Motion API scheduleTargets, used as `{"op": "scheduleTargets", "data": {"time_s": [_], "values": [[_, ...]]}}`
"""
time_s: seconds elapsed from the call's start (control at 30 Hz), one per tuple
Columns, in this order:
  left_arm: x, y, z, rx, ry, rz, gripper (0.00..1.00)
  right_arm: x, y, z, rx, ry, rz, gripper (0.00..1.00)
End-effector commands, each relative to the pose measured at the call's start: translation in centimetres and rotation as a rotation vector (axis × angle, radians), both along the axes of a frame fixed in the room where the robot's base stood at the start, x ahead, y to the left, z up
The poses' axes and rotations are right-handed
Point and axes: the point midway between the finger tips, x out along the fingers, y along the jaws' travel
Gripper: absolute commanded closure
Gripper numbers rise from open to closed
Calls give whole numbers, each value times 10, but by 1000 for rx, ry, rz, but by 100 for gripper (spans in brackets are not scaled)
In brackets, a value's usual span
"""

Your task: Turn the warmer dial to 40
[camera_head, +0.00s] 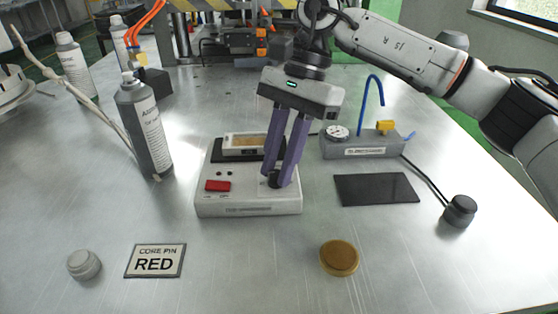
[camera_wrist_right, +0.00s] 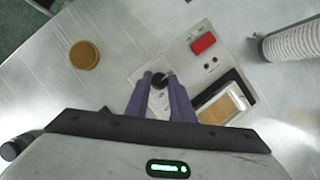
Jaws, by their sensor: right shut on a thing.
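The wax warmer (camera_head: 248,206) is a white box in the middle of the table, with a red switch (camera_head: 217,186) and a tan wax tray (camera_head: 245,142) on top. Its black dial (camera_head: 273,180) sits at the right front of the top face. My right gripper (camera_head: 279,180) points down at the dial, its purple fingers shut on it. In the right wrist view the fingertips (camera_wrist_right: 159,80) close around the dial (camera_wrist_right: 158,78); the pointer and scale marks are too small to read.
A grey spray can (camera_head: 146,128) stands left of the warmer. A grey block with a gauge (camera_head: 362,148) and a black mat (camera_head: 376,189) are to the right. A brass disc (camera_head: 340,257), a "CORE PIN RED" card (camera_head: 155,261) and a grey knob (camera_head: 84,264) lie in front. A black knob (camera_head: 460,210) sits far right.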

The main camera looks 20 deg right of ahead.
Motion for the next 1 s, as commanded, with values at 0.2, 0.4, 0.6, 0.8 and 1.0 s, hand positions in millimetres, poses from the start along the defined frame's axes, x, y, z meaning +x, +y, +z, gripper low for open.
{"op": "scheduleTargets", "data": {"time_s": [0.2, 0.4, 0.6, 0.8, 1.0], "values": [[0, 0, -2, 0, -1, 0, 100, 0, 0, -1, 1, 0, -44, 100], [0, 0, -7, -1, 0, -1, 100, -1, -1, -2, 0, 0, -159, 100], [0, 0, -14, -2, -1, -1, 100, -3, -1, -2, 1, -1, -333, 100], [1, 0, -19, -3, -1, -1, 100, -4, -1, -2, 1, -2, -522, 100], [1, 0, -21, -9, -8, 0, 100, -5, -1, -2, 1, -3, -703, 100]]}}
